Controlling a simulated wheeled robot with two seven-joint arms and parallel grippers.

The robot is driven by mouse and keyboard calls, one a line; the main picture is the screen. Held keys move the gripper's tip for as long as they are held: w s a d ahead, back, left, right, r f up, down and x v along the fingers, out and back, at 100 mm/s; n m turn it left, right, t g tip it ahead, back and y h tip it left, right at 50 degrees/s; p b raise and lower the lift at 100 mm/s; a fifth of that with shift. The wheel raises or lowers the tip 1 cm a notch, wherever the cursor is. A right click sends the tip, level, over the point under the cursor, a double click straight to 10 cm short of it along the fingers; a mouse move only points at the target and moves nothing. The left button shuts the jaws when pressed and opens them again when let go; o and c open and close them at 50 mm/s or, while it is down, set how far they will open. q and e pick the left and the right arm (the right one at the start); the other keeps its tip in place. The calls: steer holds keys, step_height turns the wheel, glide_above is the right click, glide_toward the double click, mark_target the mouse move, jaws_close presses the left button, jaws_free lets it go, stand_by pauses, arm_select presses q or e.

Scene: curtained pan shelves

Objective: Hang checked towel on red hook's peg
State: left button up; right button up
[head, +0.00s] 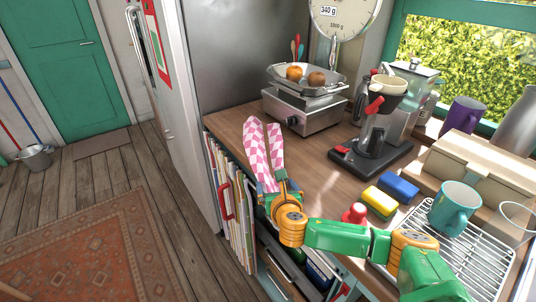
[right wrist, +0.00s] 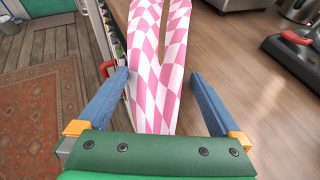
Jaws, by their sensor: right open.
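The pink-and-white checked towel (head: 255,152) shows as two long strips at the counter's left edge. In the right wrist view the towel (right wrist: 146,70) runs between my right gripper's fingers, with a narrow gap between its strips. My right gripper (head: 273,183) is open at the towel's near end; in its wrist view both blue fingers (right wrist: 160,76) stand apart from the cloth. A red hook-like piece (head: 225,202) is on the cabinet's side, left of the gripper; it also shows in the right wrist view (right wrist: 107,69). Its peg cannot be made out. My left gripper is out of view.
On the wooden counter (head: 315,160) stand a scale (head: 305,108), a coffee maker (head: 370,140), yellow (head: 380,202) and blue (head: 398,187) sponges and a wire rack (head: 480,262) with a teal mug (head: 454,208). Books (head: 235,215) fill the shelf below. Open floor lies left.

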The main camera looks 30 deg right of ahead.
steer(key=shift+s+r, duration=0.1)
steer(key=shift+s, duration=0.05)
steer(key=c, duration=1.5)
steer(key=shift+o, duration=0.2)
steer(key=shift+r, duration=0.1)
step_height(320, 180, up, 18)
steer(key=p, duration=0.1)
steer(key=o, duration=0.7)
steer(key=c, duration=0.8)
